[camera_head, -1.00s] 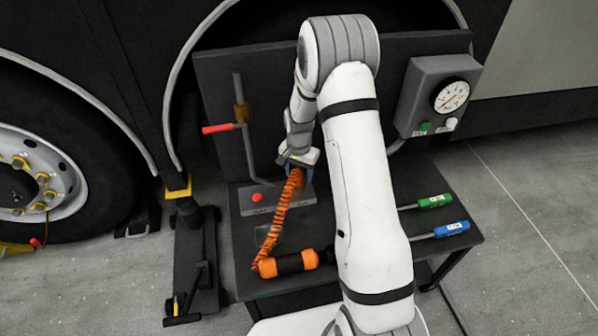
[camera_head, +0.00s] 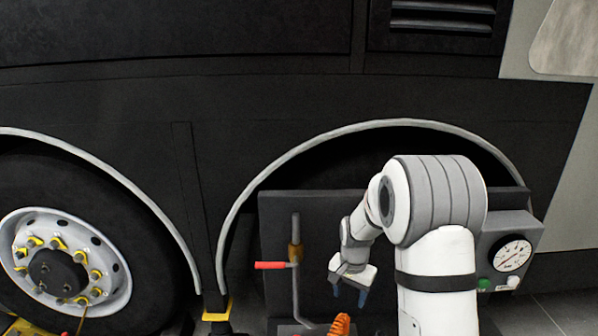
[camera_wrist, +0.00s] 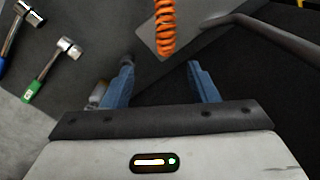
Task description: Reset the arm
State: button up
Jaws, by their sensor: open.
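My gripper (camera_head: 349,291) is open and empty, fingers pointing down, in front of the dark back panel (camera_head: 272,235) of the bench. In the wrist view its two blue fingers (camera_wrist: 158,82) are spread apart with nothing between them. An orange coiled hose (camera_wrist: 165,28) shows beyond the fingertips in the wrist view; its top (camera_head: 341,325) also shows at the lower edge of the head view, just below my gripper. The hose is apart from the fingers.
A pipe with a red-handled valve (camera_head: 270,265) stands left of my gripper. A gauge box (camera_head: 512,255) is at the right. Ratchet tools, one green-handled (camera_wrist: 33,91), lie at the left of the wrist view. A bus wheel (camera_head: 62,265) is far left.

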jog(key=s+r+n+t+p, duration=0.1)
jog(key=s+r+n+p, duration=0.15)
jog(key=s+r, duration=0.55)
jog(key=s+r+n+p, duration=0.1)
jog(key=s+r+p, duration=0.3)
jog(key=r, duration=0.8)
jog(key=s+r+n+p, duration=0.1)
jog(key=s+r, duration=0.2)
jog(key=s, duration=0.4)
jog(key=s+r+n+t+p, duration=0.1)
jog(key=s+r+n+p, duration=0.1)
jog(key=s+r, duration=0.2)
jog(key=s, duration=0.3)
jog(key=shift+s+r+p, duration=0.25)
jog(key=shift+p, duration=0.05)
jog(key=shift+d+n, duration=0.1)
jog(key=shift+n, duration=0.15)
